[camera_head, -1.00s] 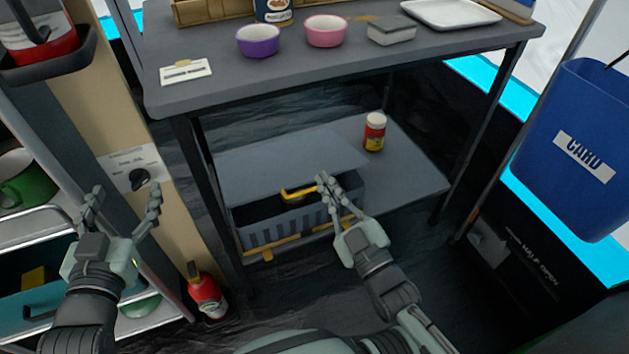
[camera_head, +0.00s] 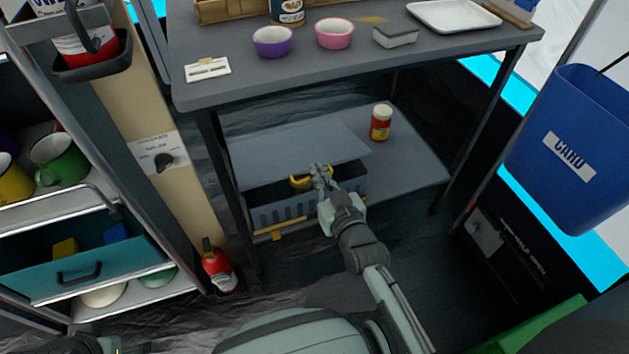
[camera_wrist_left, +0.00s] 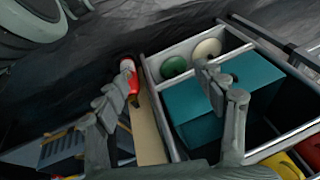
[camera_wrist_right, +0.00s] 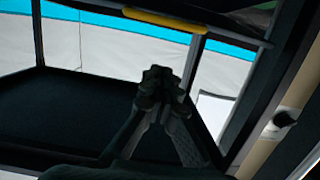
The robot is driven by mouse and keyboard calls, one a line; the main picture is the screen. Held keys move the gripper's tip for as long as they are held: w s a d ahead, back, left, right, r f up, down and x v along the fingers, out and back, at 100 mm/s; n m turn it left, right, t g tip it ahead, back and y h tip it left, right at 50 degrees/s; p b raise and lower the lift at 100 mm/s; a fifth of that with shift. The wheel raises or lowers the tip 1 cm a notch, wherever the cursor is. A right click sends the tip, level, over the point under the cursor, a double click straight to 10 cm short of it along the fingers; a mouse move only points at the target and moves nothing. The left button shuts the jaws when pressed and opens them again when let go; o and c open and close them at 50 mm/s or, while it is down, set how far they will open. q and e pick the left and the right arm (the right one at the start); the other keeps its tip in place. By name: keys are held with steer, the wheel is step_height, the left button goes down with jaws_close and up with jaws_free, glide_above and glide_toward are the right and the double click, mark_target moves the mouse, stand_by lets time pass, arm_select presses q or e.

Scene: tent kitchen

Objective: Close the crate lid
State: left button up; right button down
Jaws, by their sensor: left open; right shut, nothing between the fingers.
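The crate (camera_head: 285,212) is a grey slatted box on the table's lower shelf. Its flat grey lid (camera_head: 290,150) is raised, with a dark gap showing between it and the crate's front wall. A yellow handle (camera_head: 297,184) shows below the lid's front edge. My right gripper (camera_head: 320,172) is shut and empty, close beside the handle's right end; I cannot tell whether it touches. Its closed fingers also show in the right wrist view (camera_wrist_right: 165,85). My left gripper (camera_wrist_left: 160,90) is open and empty, low by the drawer unit; the head view barely catches that arm.
A jar (camera_head: 381,122) stands on the shelf right of the crate. A red bottle (camera_head: 218,268) stands on the floor left of it. The open teal drawer (camera_head: 85,262) is at left, the blue bin (camera_head: 565,150) at right. The tabletop (camera_head: 300,75) overhangs the crate.

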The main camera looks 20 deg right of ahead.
arm_select(q)
steer(key=w+d+r+m+t+h+b, duration=0.1)
steer(key=w+d+r+t+h+b, duration=0.2)
steer(key=w+d+r+t, duration=0.5)
arm_select(e)
steer(key=w, duration=0.2)
steer(key=w+f, duration=0.1)
steer(key=w, duration=0.1)
steer(key=shift+w+a+f, duration=0.1)
steer(key=shift+w, duration=0.2)
arm_select(q)
steer(key=w+d+r+m+t+h+b, duration=0.1)
steer(key=w+d+r+t+h+b, duration=0.2)
steer(key=d+r, duration=0.7)
steer(key=shift+w+d+r+t+h, duration=0.35)
steer(key=shift+w+r+t+h, duration=0.85)
steer(key=shift+r+t, duration=0.95)
arm_select(e)
steer(key=shift+s+f, duration=0.5)
steer(key=shift+f, duration=0.25)
steer(key=shift+s+f, duration=0.45)
steer(key=shift+f, duration=0.3)
arm_select(q)
steer(key=shift+r, duration=0.15)
arm_select(e)
steer(key=shift+f, duration=0.15)
